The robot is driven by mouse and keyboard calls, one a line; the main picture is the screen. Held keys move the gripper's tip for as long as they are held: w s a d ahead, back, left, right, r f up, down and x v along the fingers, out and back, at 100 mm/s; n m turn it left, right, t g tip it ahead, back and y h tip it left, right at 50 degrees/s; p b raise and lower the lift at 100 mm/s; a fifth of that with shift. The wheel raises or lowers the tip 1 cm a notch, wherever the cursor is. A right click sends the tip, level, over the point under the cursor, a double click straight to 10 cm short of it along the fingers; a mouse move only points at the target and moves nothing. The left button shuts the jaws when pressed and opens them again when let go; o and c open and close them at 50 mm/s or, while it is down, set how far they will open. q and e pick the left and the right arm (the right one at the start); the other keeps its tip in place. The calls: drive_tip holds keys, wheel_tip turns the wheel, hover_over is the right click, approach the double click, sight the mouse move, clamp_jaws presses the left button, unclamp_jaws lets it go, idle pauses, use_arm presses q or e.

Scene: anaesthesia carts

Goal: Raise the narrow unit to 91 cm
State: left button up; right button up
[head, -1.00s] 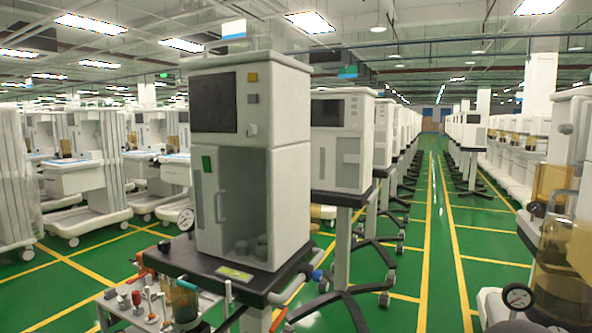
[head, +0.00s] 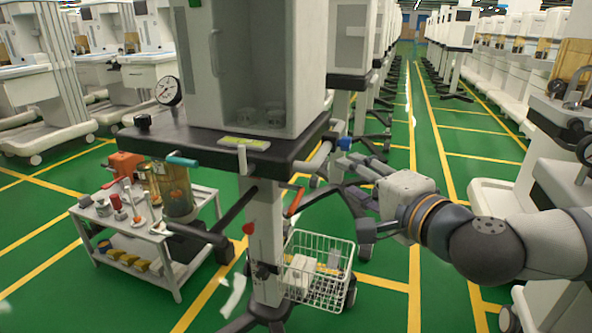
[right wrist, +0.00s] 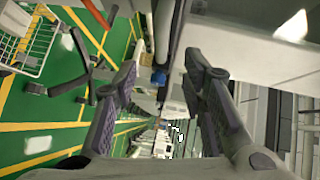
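The narrow unit (head: 255,65) is a tall white cabinet in the head view, its top cut off. It stands on a dark platform (head: 200,145) carried by a white column (head: 263,225). A blue-ended handle (head: 345,143) sticks out at the platform's right side; blue also shows between my fingers in the right wrist view (right wrist: 159,78). An orange lever (head: 295,203) hangs below the platform, and a red knob (head: 248,228) sits on the column. My right gripper (head: 348,173) is open and empty, close to the blue end on its right. My left gripper is out of view.
A white cart (head: 205,200) with bottles and tools stands left of the column. A wire basket (head: 318,270) sits low at its right. A round gauge (head: 168,91) rises at the platform's left. Similar units line the green aisle behind; the aisle floor (head: 400,110) is clear.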

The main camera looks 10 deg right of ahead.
sight(323, 158)
drive_tip(key=x, duration=0.7)
drive_tip(key=b+x, duration=0.1)
drive_tip(key=x, duration=0.3)
drive_tip(key=shift+w+d+r, duration=0.15)
drive_tip(key=shift+w+d, duration=0.05)
drive_tip(key=shift+w, duration=0.2)
drive_tip(key=shift+c, duration=0.6)
clamp_jaws()
